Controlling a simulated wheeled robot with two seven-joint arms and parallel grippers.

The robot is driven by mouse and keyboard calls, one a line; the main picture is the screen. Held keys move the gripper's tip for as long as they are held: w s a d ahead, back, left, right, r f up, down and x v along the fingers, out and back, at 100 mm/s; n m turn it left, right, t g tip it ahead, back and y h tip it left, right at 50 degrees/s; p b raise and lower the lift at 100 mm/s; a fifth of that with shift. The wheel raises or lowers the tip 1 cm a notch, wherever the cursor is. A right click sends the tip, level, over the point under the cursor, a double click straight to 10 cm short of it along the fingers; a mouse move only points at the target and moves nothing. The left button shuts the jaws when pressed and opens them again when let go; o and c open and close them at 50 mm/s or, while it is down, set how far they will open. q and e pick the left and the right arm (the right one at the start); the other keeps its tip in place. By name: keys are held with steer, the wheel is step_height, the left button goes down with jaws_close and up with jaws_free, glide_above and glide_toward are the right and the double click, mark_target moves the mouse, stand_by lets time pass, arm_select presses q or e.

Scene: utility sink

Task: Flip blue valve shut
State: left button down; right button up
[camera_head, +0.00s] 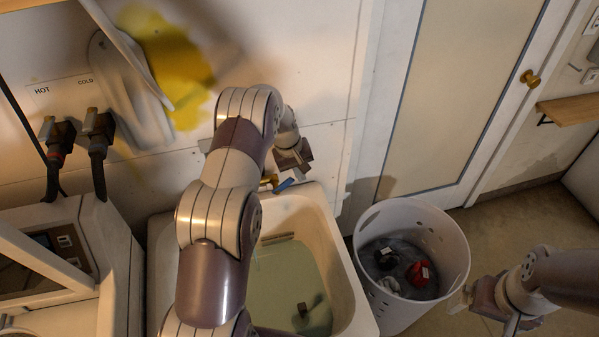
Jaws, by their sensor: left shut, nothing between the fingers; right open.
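The blue valve (285,184) is a small blue handle at the back edge of the sink, below the wall. A yellow or brass-coloured piece (269,180) shows just left of it. My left gripper (303,168) is shut and empty, just above and slightly right of the blue handle. I cannot tell whether it touches the handle. My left arm hides the area left of the valve. My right gripper (484,311) is open and empty at the lower right, beside the white basket and far from the valve.
The utility sink (338,245) holds greenish water and a dark object. A white laundry basket (448,238) with dark and red items stands right of it. Hot and cold wall hookups (96,124) are at the left above a machine (120,262). A wooden shelf (570,109) juts out at right.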

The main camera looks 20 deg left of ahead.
stand_by(0.8)
arm_select(q)
step_height(320, 180, up, 12)
steer(key=b, duration=0.2)
glide_above(289, 178)
steer(key=shift+s+r, duration=0.1)
steer(key=shift+r, duration=0.05)
stand_by(0.3)
